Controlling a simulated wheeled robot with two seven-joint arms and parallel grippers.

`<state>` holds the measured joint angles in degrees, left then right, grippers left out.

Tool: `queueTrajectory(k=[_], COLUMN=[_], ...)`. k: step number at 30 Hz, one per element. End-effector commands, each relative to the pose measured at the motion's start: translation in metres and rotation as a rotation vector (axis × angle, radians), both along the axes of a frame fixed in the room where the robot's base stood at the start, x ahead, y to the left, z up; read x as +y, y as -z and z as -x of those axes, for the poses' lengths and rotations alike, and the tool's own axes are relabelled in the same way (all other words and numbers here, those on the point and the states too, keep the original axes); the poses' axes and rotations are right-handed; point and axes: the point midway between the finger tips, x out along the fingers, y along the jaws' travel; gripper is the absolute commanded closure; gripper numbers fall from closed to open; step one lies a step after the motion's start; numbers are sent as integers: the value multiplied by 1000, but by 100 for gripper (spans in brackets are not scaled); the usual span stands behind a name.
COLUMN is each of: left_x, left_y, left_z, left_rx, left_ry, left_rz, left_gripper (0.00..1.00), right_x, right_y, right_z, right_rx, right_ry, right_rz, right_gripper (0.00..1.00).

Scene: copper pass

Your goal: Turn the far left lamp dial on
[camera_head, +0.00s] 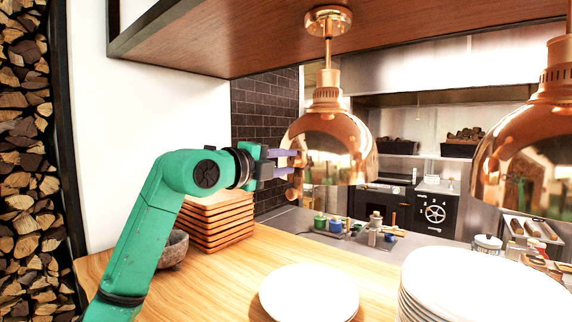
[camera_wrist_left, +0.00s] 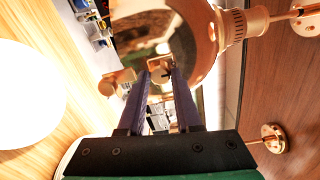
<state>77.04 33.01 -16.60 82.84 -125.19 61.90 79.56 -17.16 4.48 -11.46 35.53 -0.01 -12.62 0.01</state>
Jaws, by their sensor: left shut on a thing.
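The far left copper lamp (camera_head: 335,145) hangs from the wooden overhead shelf; its shiny dome also fills the top of the left wrist view (camera_wrist_left: 190,30). Its small copper dial (camera_head: 298,159) sticks out from the left side of the dome. My left gripper (camera_head: 296,162) reaches in from the left at dome height, with its two purple fingers around the dial. In the left wrist view the dial (camera_wrist_left: 160,66) sits between the fingertips, partly hidden by them. Which way the dial is turned I cannot tell. My right gripper is not in view.
A second copper lamp (camera_head: 528,150) hangs at the right. Below, the wooden counter (camera_head: 225,285) carries a white plate (camera_head: 309,293), a plate stack (camera_head: 480,290), stacked wooden boards (camera_head: 215,222) and a stone bowl (camera_head: 174,250). The air between the lamps is free.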

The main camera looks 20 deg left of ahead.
Motion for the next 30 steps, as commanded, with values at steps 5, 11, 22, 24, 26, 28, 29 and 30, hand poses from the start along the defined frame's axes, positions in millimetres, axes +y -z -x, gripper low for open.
queueTrajectory(k=[5, 11, 22, 24, 26, 28, 29, 30], left_x=[0, 0, 0, 0, 0, 1, 1, 3], left_y=[1, 1, 1, 1, 1, 1, 1, 2], left_z=[0, 0, 0, 0, 0, 1, 2, 5], left_rx=[11, 13, 11, 11, 11, 10, 9, 8], left_ry=[-1, -1, -1, -1, -1, -1, -1, -1], left_rz=[20, 24, 22, 22, 22, 22, 22, 24], left_gripper=[100, 100, 37, 37, 37, 37, 37, 37], right_x=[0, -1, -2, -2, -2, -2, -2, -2], right_y=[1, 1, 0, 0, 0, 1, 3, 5], right_z=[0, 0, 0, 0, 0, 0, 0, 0], right_rx=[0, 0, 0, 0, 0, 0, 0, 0], right_ry=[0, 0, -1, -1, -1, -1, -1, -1], right_rz=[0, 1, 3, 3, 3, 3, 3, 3], right_gripper=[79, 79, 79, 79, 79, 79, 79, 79])
